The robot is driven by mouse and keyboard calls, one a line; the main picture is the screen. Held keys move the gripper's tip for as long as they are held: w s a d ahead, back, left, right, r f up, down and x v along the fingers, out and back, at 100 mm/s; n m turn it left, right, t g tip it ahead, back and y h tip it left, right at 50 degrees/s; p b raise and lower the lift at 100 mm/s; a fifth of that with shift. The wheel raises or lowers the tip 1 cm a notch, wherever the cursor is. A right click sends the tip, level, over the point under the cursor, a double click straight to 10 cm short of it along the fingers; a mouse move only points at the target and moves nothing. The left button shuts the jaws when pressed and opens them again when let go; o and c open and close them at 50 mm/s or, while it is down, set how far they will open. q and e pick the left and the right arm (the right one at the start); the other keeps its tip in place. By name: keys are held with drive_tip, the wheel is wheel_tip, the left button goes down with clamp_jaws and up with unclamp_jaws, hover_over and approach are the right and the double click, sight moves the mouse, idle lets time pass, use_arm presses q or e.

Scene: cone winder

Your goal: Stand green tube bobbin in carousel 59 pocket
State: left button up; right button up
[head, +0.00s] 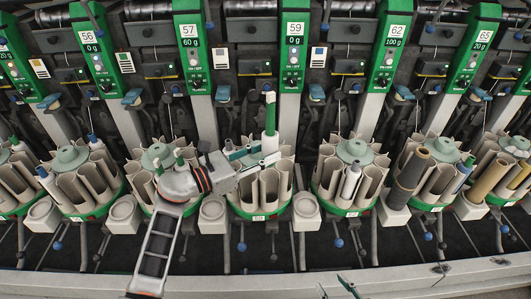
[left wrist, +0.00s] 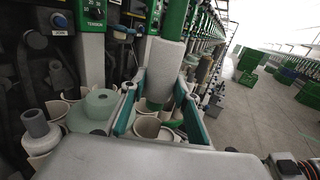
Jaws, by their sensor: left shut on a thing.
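My left gripper (head: 262,157) is shut on the green tube bobbin (head: 270,118), which stands roughly upright between its teal fingers. The left gripper (left wrist: 155,105) is over carousel 59 (head: 258,215), below the 59 sign. The bobbin's lower end is at or just above an open pocket (left wrist: 147,127); I cannot tell whether it has entered. A small part of my right gripper (head: 347,286) shows at the bottom edge of the head view; its jaw state is unclear.
Neighbouring carousels stand close on both sides, one at the left (head: 160,158) and one at the right (head: 345,208) with a white bobbin (head: 350,181). A grey-capped tube (left wrist: 37,128) stands near the gripper. Machine columns rise behind. A pale rail (head: 230,283) runs along the front.

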use_arm(q)
drive_tip(key=shift+f, duration=0.1)
idle(0.3)
drive_tip(key=shift+f+b, duration=1.85)
drive_tip(key=shift+f, duration=0.3)
drive_tip(key=shift+f+b, duration=0.35)
drive_tip(key=shift+f, duration=0.05)
drive_tip(key=shift+f+b, duration=0.6)
drive_tip(key=shift+f, duration=0.2)
drive_tip(key=shift+r, duration=0.1)
